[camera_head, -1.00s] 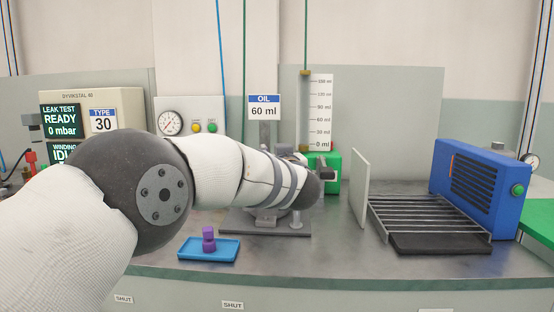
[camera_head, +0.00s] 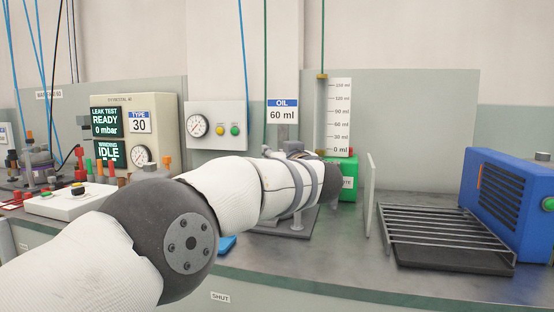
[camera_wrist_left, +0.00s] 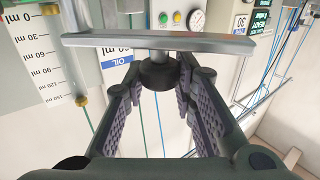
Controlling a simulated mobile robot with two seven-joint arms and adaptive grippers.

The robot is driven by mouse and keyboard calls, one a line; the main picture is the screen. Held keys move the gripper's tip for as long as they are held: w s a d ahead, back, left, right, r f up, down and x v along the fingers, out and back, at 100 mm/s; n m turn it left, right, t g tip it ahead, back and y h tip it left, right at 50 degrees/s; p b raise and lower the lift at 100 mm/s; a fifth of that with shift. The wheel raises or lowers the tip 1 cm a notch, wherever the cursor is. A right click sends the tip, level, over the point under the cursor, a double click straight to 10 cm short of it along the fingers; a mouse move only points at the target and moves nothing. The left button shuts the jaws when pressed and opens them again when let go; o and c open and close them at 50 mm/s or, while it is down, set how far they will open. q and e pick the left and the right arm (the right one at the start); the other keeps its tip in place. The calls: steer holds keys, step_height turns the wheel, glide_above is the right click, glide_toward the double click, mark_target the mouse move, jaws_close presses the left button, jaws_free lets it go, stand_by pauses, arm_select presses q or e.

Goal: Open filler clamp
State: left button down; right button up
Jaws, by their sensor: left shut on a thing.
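In the left wrist view, which looks upside down, my left gripper (camera_wrist_left: 160,80) is shut on a dark round knob (camera_wrist_left: 160,72) under a flat grey metal bar (camera_wrist_left: 165,42). These look like parts of the filler clamp, but I cannot tell for sure. In the head view my left arm reaches across the bench to the oil filler, and its gripper is hidden behind the forearm and wrist. The oil filler has an OIL 60 ml sign (camera_head: 282,110) and a graduated scale (camera_head: 340,115). A grey base plate (camera_head: 300,228) shows below my arm. My right gripper is out of view.
A green box (camera_head: 347,183) stands behind my wrist. An upright pale panel (camera_head: 369,195), a wire rack (camera_head: 440,220) and a blue machine (camera_head: 507,205) stand to the right. A gauge box (camera_head: 217,125) and a test unit (camera_head: 135,135) stand behind my arm. A blue tray (camera_head: 227,244) is mostly hidden.

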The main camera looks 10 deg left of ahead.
arm_select(q)
steer(key=shift+f, duration=0.15)
stand_by(0.3)
steer(key=c, duration=1.3)
jaws_free()
steer(key=v, duration=1.2)
